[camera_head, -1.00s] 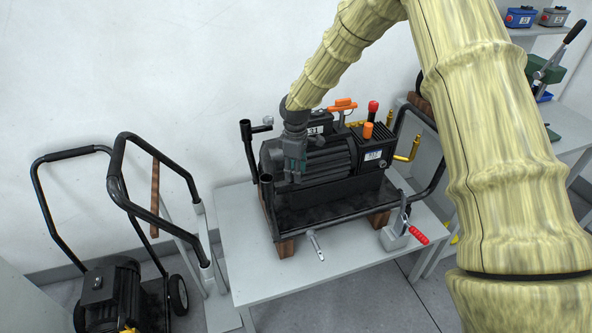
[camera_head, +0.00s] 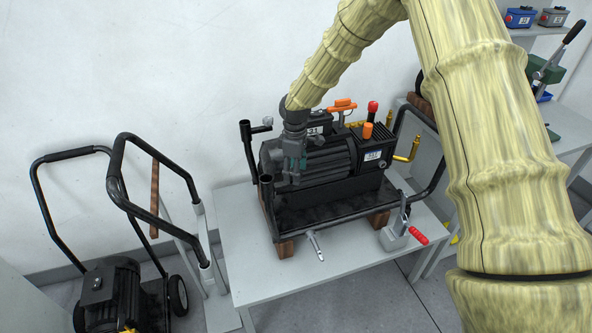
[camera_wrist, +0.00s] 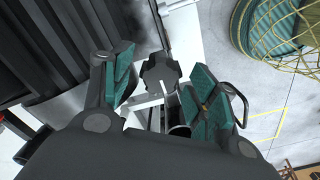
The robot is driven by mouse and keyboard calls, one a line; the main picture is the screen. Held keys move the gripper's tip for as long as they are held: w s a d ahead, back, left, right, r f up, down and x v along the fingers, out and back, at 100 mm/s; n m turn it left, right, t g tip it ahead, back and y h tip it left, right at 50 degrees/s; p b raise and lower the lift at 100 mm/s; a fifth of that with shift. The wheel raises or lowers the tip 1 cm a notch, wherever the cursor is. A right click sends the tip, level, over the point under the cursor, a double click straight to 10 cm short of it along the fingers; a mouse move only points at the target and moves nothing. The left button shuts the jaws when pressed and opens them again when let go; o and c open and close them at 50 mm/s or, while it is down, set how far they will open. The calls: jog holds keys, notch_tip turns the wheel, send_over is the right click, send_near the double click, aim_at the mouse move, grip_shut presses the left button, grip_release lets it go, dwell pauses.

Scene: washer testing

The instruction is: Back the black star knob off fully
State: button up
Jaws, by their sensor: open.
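My gripper (camera_head: 293,168) points down at the left end of the black pump and motor unit (camera_head: 325,160), which sits in a black tube frame on the table. In the wrist view, my gripper (camera_wrist: 164,80) is open, with a green-padded finger on each side of a dark, lobed part that looks like the black star knob (camera_wrist: 160,68). The knob is between the fingertips in the picture; I cannot tell whether either pad touches it. In the head view my gripper and wrist cover this spot, and I cannot make out the knob there.
Black frame posts (camera_head: 248,148) rise close to the left of my gripper. A red-handled clamp (camera_head: 405,236) stands at the table's right (camera_head: 270,290). A black cart (camera_head: 120,290) stands on the floor at left.

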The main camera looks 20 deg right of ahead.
notch_tip(320, 180, up, 12)
dwell(0.6)
jog(key=shift+d, duration=0.1)
